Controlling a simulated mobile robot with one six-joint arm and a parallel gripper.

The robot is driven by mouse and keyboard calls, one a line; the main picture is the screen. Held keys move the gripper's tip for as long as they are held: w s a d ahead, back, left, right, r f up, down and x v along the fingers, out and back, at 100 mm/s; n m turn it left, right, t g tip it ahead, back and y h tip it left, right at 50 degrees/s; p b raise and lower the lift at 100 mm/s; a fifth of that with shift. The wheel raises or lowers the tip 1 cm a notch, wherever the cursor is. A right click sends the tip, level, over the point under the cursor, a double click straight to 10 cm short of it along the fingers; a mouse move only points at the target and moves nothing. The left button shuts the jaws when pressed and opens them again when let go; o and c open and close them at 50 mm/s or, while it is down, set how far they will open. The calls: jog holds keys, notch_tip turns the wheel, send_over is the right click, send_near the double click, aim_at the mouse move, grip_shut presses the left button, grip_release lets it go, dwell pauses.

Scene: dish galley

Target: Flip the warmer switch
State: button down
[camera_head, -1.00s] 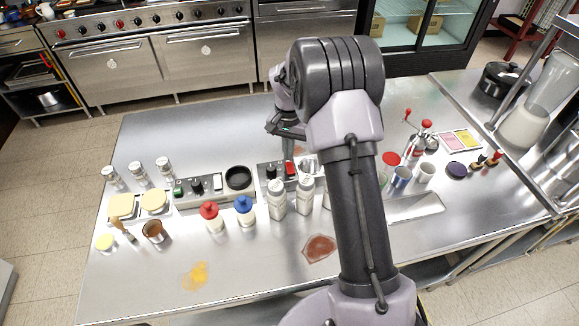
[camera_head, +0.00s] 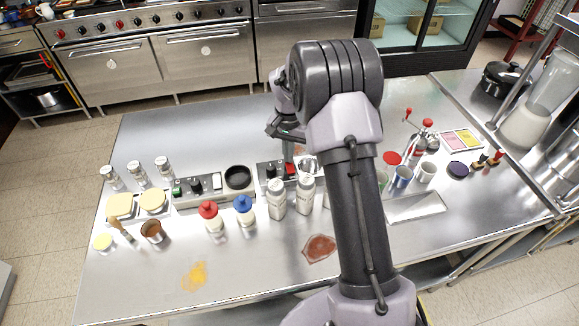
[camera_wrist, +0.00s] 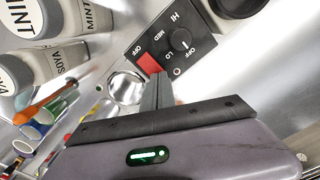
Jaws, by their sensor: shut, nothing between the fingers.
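The red rocker switch (camera_wrist: 148,63) sits on a black control panel (camera_wrist: 195,30), beside the word OFF and a black knob (camera_wrist: 181,39) marked OFF, LO, MED and HI. In the head view the red switch (camera_head: 291,169) shows at the right end of its metal unit, just below my fingers. My gripper (camera_wrist: 157,76) is shut and empty. Its fingertips are right at the switch's near edge in the wrist view and point down from above. I cannot tell whether they touch it, or which way the rocker is tipped.
Two white labelled bottles (camera_head: 277,199) stand in front of the unit. A metal cup (camera_wrist: 125,88) is close beside my fingers. To the left stands another unit (camera_head: 196,187) with a green switch, next to a black round dish (camera_head: 238,178). The counter behind is clear.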

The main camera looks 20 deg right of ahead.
jog(key=shift+f, duration=0.25)
notch_tip(320, 180, up, 7)
jog(key=p, duration=0.5)
jog(key=shift+r, duration=0.1)
dwell(0.3)
